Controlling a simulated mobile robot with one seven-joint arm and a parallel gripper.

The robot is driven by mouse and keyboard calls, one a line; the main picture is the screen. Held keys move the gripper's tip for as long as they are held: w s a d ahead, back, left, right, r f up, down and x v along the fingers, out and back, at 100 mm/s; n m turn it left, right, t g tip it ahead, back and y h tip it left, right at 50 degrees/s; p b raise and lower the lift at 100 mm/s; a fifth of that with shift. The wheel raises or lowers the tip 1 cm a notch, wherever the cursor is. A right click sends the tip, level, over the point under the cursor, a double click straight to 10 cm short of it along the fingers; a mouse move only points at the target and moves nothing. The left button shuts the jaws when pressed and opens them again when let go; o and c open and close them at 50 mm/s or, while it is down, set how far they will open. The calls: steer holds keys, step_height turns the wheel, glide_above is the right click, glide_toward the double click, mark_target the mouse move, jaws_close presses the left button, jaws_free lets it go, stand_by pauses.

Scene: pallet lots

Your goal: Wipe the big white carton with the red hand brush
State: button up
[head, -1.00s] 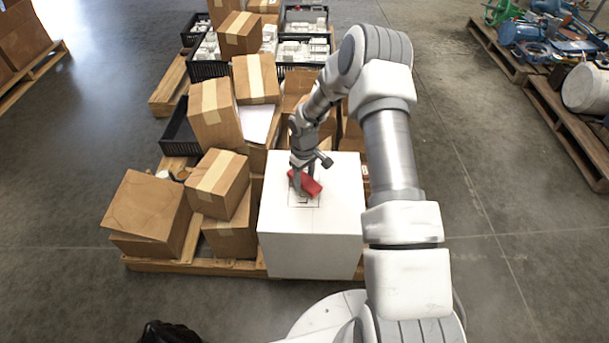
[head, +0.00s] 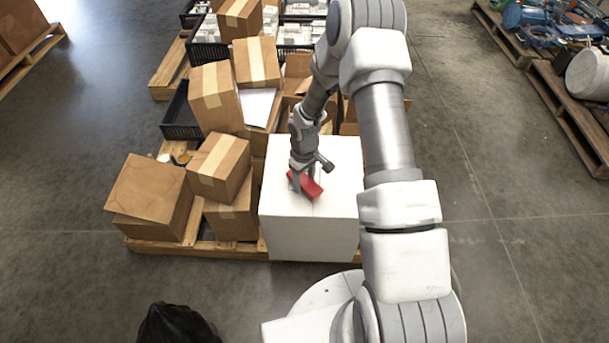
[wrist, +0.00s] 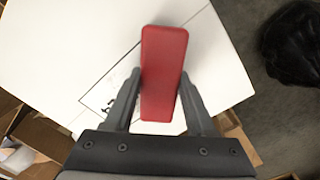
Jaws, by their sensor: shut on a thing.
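The big white carton (head: 310,235) stands on the pallet in front of me, its top facing up. The red hand brush (head: 313,187) is over the middle of the carton's top. My gripper (head: 303,180) is shut on the brush from above. In the wrist view the brush (wrist: 162,70) sits between the two fingers of my gripper (wrist: 160,100), with the white carton top (wrist: 90,50) beneath it. A black printed mark on the top is partly covered by the brush and a finger. I cannot tell whether the bristles touch the carton.
Several brown cartons (head: 222,165) are stacked to the left on the pallet (head: 215,248). Black crates (head: 181,115) stand farther back. A dark rounded thing (head: 177,325) is at the bottom left. Another pallet (head: 565,110) with machine parts is at the right. The floor between is clear.

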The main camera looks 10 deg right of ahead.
steer(key=shift+w+a+r, duration=0.1)
steer(key=shift+w+a, duration=0.3)
steer(key=shift+a, duration=0.45)
steer(key=shift+w+d+b, duration=0.3)
steer(key=shift+w+b, duration=0.05)
steer(key=shift+w, duration=0.65)
steer(key=shift+w+d+b, duration=0.3)
steer(key=shift+w, duration=0.65)
steer(key=shift+w+d+b, duration=0.2)
steer(key=shift+w, duration=0.45)
steer(key=shift+w+d+b, duration=0.15)
steer(key=shift+w+b, duration=0.05)
steer(key=shift+w, duration=0.45)
steer(key=shift+w+d+f+b, duration=0.1)
steer(key=shift+w+d+b, duration=0.1)
steer(key=shift+w+b, duration=0.35)
steer(key=shift+w+d+f+b, duration=0.15)
steer(key=shift+w+d+b, duration=0.1)
steer(key=shift+w, duration=0.65)
steer(key=shift+w+d+f+b, duration=0.1)
steer(key=shift+w+d+b, duration=0.2)
steer(key=shift+w, duration=0.4)
steer(key=shift+w+d+r+b, duration=0.15)
steer(key=shift+w+b, duration=0.35)
steer(key=shift+w, duration=0.55)
steer(key=shift+w+r+p, duration=0.1)
steer(key=shift+r+p, duration=1.75)
steer(key=shift+r, duration=1.25)
